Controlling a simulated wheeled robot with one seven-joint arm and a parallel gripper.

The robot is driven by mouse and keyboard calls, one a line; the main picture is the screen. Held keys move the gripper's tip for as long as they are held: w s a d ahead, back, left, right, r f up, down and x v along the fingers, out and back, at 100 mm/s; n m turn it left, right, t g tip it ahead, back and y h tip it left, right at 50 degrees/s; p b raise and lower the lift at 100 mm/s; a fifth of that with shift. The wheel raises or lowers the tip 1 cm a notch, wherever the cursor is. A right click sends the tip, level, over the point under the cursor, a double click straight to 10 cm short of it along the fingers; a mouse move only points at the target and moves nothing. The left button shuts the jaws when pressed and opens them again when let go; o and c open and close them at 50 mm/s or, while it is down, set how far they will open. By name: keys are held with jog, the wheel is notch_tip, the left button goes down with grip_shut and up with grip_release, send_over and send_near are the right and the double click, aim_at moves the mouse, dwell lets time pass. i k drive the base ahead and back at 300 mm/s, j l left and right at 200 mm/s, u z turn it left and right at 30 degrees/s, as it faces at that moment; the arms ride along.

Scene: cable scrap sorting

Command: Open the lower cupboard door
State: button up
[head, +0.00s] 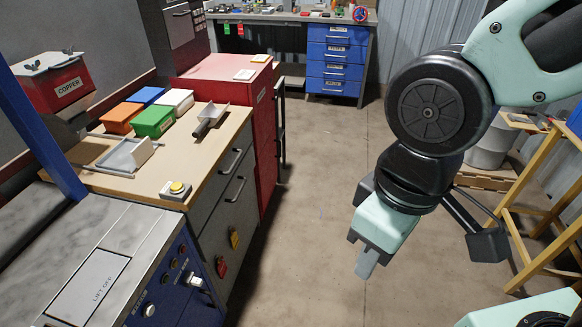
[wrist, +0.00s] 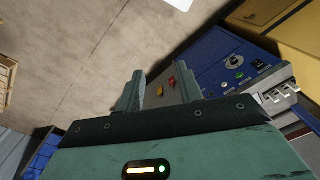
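A grey cupboard front (head: 215,215) stands under the wooden worktop at the left of the head view. It has an upper bar handle (head: 232,163) and a second bar handle (head: 237,190) below it. The front looks closed; I cannot tell exactly where the lower door's edges run. My gripper (head: 367,264) hangs over the open floor, well to the right of the cupboard and touching nothing. In the wrist view my gripper (wrist: 158,92) has its two fingers apart with nothing between them. The cupboard handles cannot be made out in the wrist view.
A blue control panel (head: 177,285) and red and yellow tags (head: 228,252) are near the cupboard. A red cabinet (head: 266,140) adjoins it behind. Trays and a scoop lie on the worktop (head: 205,150). A yellow wooden frame (head: 510,225) stands right. The central floor is clear.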

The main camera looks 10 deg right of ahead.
aim_at(267, 164)
jog(key=i+l+u, duration=0.3)
jog(key=i+l+z, duration=0.15)
jog(key=i, duration=1.1)
jog(key=i+l+z, duration=0.15)
jog(key=i, duration=1.05)
